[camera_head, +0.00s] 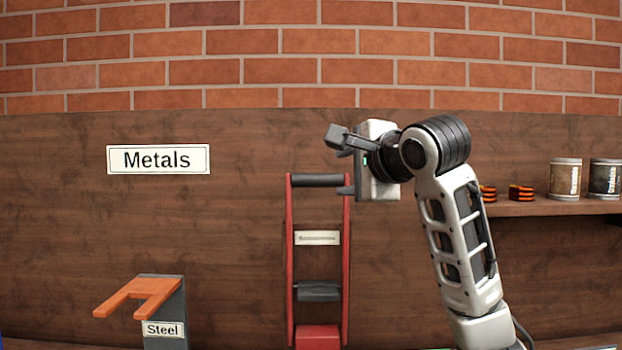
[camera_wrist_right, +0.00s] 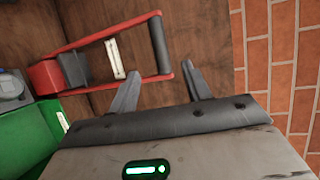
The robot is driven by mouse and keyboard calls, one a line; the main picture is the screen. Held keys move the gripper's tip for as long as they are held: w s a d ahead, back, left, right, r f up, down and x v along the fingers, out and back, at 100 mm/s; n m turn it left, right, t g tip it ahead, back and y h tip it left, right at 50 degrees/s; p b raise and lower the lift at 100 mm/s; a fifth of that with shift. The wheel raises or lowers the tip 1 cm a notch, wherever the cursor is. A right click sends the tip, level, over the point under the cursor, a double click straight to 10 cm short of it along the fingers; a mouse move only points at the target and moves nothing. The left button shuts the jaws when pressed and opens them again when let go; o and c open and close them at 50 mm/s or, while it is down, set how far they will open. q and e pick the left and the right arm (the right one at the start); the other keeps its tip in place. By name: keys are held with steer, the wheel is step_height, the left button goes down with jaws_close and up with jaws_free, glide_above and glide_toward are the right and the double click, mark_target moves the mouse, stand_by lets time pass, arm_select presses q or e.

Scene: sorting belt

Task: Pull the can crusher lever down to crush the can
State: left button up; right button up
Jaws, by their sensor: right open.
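The can crusher (camera_head: 318,338) is red and mounted on the brown wooden panel. Its lever has two red side arms and a black handle bar (camera_head: 317,180) across the top; the lever stands raised. In the right wrist view the handle bar (camera_wrist_right: 159,44) lies just beyond the fingertips. My right gripper (camera_head: 342,163) is open and empty, at the right end of the handle; its fingers also show in the right wrist view (camera_wrist_right: 163,67). I cannot tell whether a finger touches the bar. No can is visible in the crusher. My left gripper is out of view.
A shelf (camera_head: 540,209) at the right carries cans (camera_head: 565,180) and small orange-and-black items (camera_head: 521,193). An orange forked piece (camera_head: 138,296) sits on a dark stand with a Steel label at the lower left. A green object (camera_wrist_right: 35,140) shows in the wrist view.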

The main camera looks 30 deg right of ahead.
mark_target(319, 179)
steer(key=p+x, duration=0.3)
steer(key=x, duration=1)
